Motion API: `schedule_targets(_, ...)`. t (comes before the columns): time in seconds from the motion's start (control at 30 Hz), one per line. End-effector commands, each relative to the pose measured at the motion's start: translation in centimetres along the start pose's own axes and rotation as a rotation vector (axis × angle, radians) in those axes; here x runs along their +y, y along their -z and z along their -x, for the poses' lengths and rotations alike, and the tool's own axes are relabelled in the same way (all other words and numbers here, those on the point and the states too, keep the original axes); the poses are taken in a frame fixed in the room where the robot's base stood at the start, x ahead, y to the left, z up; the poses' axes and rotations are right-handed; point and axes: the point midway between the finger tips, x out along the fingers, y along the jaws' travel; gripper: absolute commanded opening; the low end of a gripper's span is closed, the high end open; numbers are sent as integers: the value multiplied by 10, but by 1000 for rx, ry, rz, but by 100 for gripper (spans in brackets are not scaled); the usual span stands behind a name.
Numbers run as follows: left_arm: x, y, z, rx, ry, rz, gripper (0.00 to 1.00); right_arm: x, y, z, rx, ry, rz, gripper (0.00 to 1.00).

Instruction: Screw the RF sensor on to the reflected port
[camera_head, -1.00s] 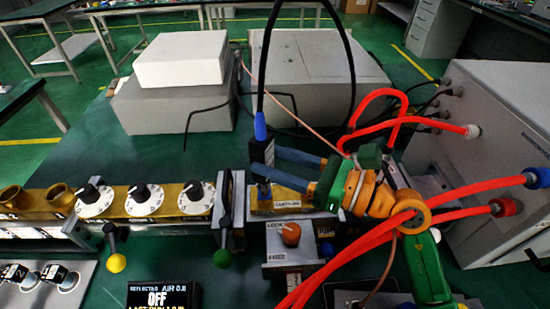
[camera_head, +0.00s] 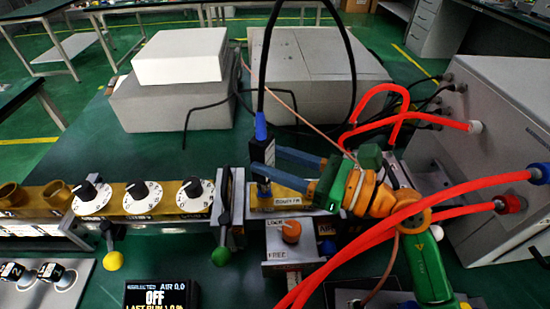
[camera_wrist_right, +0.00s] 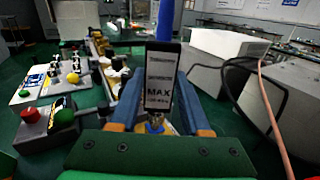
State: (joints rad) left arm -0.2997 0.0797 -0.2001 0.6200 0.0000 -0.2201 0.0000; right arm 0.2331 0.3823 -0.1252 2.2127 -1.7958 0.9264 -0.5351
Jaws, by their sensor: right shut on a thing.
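The RF sensor (camera_head: 262,151) is a small black box with a white label. A blue plug and black cable rise from its top. My right gripper (camera_head: 274,158) is shut on it from the right. In the right wrist view the sensor (camera_wrist_right: 160,84) stands upright between the fingertips (camera_wrist_right: 157,112), its lower metal connector partly showing. In the head view its lower end is over the brass coupler block (camera_head: 282,199). I cannot tell whether it touches or is threaded on the reflected port, which is hidden beneath it. My left gripper is not in view.
White dials (camera_head: 143,194) line the brass waveguide to the left. A lock box with an orange knob (camera_head: 291,231) stands in front. A display reading OFF (camera_head: 160,297) is at the bottom. Red hoses (camera_head: 440,210) cross near my right arm. Grey boxes (camera_head: 320,70) stand behind.

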Motion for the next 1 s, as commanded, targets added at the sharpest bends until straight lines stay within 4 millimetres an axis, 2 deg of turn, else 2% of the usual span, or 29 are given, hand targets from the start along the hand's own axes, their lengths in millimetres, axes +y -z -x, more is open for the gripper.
schedule_targets(0.57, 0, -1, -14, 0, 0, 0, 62, 0, 15, 0, -1, 0, 0, 0)
schedule_targets(0.6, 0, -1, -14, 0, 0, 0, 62, 0, 15, 0, 0, 0, 0, 52)
schedule_targets(0.7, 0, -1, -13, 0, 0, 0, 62, 0, 14, 0, 0, 0, 0, 79)
schedule_targets(0.73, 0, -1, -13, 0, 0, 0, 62, 0, 14, 0, 0, 0, 0, 82)
schedule_targets(1.0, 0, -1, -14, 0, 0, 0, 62, 0, 15, 1, 1, 0, 0, 82)
